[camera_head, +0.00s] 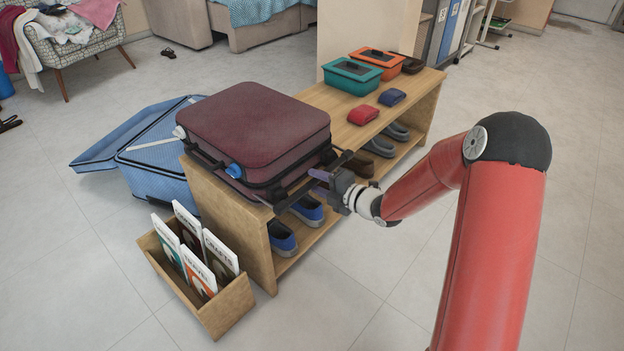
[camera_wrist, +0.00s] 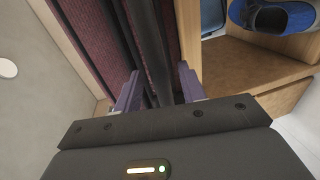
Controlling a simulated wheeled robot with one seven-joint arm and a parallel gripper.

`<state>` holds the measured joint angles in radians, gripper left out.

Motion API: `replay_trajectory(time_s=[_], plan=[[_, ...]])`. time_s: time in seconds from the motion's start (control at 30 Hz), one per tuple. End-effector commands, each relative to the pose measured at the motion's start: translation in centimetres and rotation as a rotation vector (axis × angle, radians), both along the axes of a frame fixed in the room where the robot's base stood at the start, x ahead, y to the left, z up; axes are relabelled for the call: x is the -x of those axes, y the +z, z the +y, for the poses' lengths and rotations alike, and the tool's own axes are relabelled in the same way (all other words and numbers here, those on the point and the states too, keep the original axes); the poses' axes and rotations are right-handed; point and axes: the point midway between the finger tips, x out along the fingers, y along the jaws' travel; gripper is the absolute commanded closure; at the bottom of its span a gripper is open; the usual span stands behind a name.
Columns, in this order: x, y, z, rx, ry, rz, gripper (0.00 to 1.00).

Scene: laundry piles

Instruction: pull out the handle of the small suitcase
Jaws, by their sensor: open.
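The small maroon suitcase (camera_head: 252,128) lies flat on the wooden bench. A dark bar that looks like its pull handle (camera_head: 291,201) runs along the suitcase's right side, close to it, partly hidden by my gripper. My gripper (camera_head: 319,181) is open at this bar. In the wrist view, the dark bar (camera_wrist: 152,45) passes between the two purple fingers of my gripper (camera_wrist: 160,88), and the maroon suitcase side (camera_wrist: 85,40) lies beyond. I cannot tell whether either finger touches the bar.
The wooden bench (camera_head: 257,240) holds shoes below; teal (camera_head: 352,77) and orange boxes stand farther back on top. An open blue suitcase (camera_head: 150,160) lies behind it. A wooden box of books (camera_head: 232,308) stands at the front. The floor at right is clear apart from my arm.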

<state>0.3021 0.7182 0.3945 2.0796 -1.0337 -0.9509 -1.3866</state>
Motion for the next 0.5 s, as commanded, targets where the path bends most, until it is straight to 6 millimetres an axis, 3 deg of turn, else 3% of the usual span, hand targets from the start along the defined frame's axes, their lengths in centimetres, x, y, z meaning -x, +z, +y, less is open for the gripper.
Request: replay_trajectory(time_s=[0.2,0.5], plan=[[-1.6,-0.5,2.1,-0.001,0.001,0.001,0.59],[-1.9,-0.6,2.5,0.001,-0.002,0.002,0.59]])
